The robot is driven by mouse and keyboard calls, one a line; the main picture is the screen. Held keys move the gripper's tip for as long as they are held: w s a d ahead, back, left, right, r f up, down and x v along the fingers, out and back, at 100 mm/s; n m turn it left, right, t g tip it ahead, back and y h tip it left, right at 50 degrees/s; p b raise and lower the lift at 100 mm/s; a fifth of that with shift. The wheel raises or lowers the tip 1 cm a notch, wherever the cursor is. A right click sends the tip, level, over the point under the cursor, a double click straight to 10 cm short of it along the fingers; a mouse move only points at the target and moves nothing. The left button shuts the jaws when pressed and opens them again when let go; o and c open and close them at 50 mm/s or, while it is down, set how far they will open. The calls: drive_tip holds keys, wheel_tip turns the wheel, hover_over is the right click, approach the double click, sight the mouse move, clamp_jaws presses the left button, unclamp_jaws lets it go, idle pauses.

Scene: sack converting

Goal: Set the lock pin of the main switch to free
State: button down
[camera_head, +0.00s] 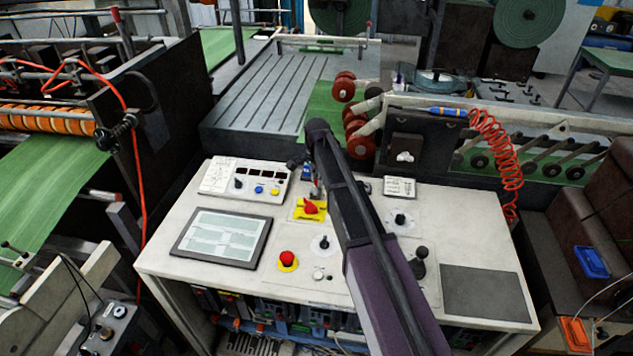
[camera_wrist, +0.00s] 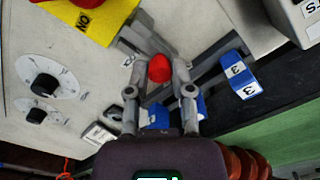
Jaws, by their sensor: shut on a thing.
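The main switch, a red rotary handle (camera_head: 311,207) on a yellow plate, sits at the upper middle of the sloped console top. In the wrist view its yellow plate (camera_wrist: 98,22) with ON lettering is at the upper left, with part of the red handle (camera_wrist: 60,3) at the edge. The lock pin, with a round red head (camera_wrist: 159,69), is just beside the plate. My gripper (camera_wrist: 160,76) is shut on the pin, a finger on each side of its red head. In the head view my arm hides part of this area.
Blue tags marked 3 (camera_wrist: 239,76) lie close to the fingers. Black knobs (camera_wrist: 45,87) stand on the panel. The console also bears a screen (camera_head: 222,237), a red emergency button (camera_head: 287,259) and a joystick (camera_head: 419,262). A coiled red hose (camera_head: 497,155) hangs at right.

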drive_tip(key=shift+w, duration=0.2)
drive_tip(key=shift+c, duration=2.4)
unclamp_jaws()
drive_tip(key=shift+s, duration=0.2)
